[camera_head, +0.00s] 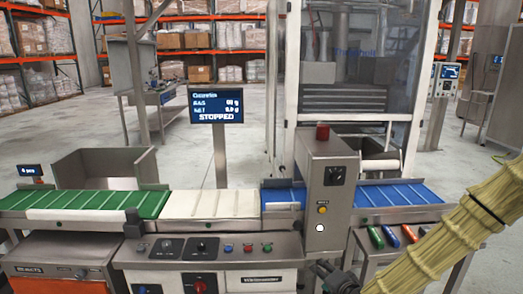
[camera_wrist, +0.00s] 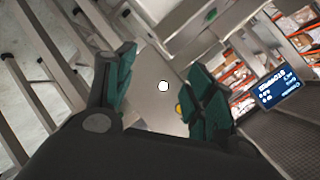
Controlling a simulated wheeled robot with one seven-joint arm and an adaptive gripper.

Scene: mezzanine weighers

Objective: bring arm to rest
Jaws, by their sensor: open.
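My gripper (camera_wrist: 160,95) is open, its two dark fingers with green pads spread apart in the wrist view. Nothing is held between the fingers. A white round button (camera_wrist: 163,86) on a grey metal face shows in the gap between them, with a yellow button (camera_wrist: 179,108) partly behind the right finger. In the head view my arm, in a tan sleeve, comes in from the right. The dark gripper end is partly cut off at the bottom, just right of the machine housing (camera_head: 328,190). I cannot tell the gap between fingers and housing.
A conveyor with green (camera_head: 85,204), white (camera_head: 205,204) and blue (camera_head: 398,194) sections runs across the front. A screen (camera_head: 216,104) reads STOPPED. A red lamp (camera_head: 322,132) tops the housing. Coloured handled items (camera_head: 392,237) lie below the right belt. Open floor lies behind.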

